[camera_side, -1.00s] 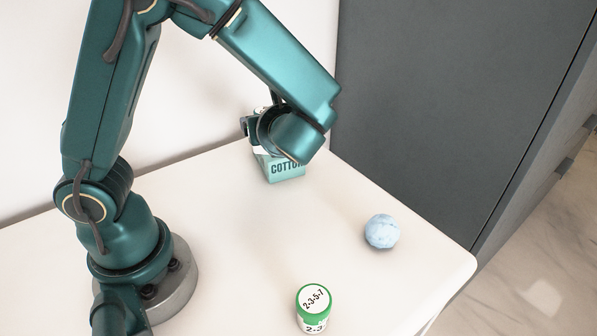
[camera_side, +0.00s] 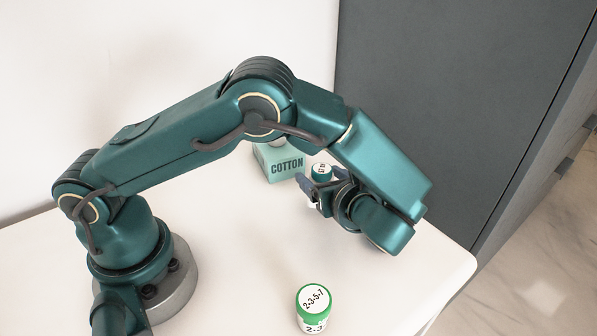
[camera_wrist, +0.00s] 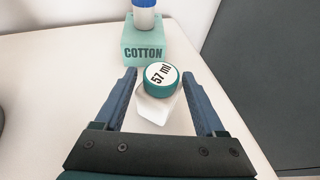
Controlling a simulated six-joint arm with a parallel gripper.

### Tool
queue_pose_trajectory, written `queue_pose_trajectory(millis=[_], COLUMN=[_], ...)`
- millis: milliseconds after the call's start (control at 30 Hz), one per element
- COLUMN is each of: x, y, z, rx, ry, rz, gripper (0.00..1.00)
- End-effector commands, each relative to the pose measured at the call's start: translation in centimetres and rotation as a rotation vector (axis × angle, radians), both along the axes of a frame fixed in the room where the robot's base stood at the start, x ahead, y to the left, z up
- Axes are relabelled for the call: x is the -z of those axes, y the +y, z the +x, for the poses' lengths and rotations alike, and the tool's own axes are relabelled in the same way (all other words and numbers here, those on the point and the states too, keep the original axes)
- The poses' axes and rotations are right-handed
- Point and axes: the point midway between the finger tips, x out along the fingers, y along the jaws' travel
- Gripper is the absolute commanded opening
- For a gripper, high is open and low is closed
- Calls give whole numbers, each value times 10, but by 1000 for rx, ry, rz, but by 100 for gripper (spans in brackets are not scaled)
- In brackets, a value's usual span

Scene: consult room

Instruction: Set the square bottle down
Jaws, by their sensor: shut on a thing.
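The square bottle has a white body and a teal round cap (camera_wrist: 161,78) marked "57 ml". It sits between the fingers of my gripper (camera_wrist: 160,98) in the wrist view, with its body (camera_wrist: 152,108) below the cap. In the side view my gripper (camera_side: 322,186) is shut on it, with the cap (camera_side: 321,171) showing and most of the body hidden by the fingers. I cannot tell whether its base touches the table.
A mint box labelled COTTON (camera_side: 284,163) stands behind the gripper; a blue-capped bottle (camera_wrist: 144,14) shows above it in the wrist view. A green-capped bottle (camera_side: 313,305) stands at the table's front. The white table (camera_side: 235,250) is clear between them. A grey cabinet (camera_side: 440,90) borders the right.

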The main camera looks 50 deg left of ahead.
Motion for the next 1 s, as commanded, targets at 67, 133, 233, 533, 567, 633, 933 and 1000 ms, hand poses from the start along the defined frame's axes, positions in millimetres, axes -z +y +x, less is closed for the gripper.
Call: queue_pose_trajectory(millis=[67, 133, 233, 533, 567, 633, 933, 1000], x=[13, 20, 25, 27, 28, 28, 27, 25], y=[0, 0, 0, 0, 0, 0, 0, 0], z=[-1, 0, 0, 0, 0, 0, 0, 0], rx=[1, 1, 1, 1, 1, 1, 1, 0], ry=[3, 2, -1, -1, -1, -1, -1, -2], rz=[3, 2, 1, 0, 1, 0, 0, -1], gripper=[15, 15, 15, 15, 15, 83, 100, 100])
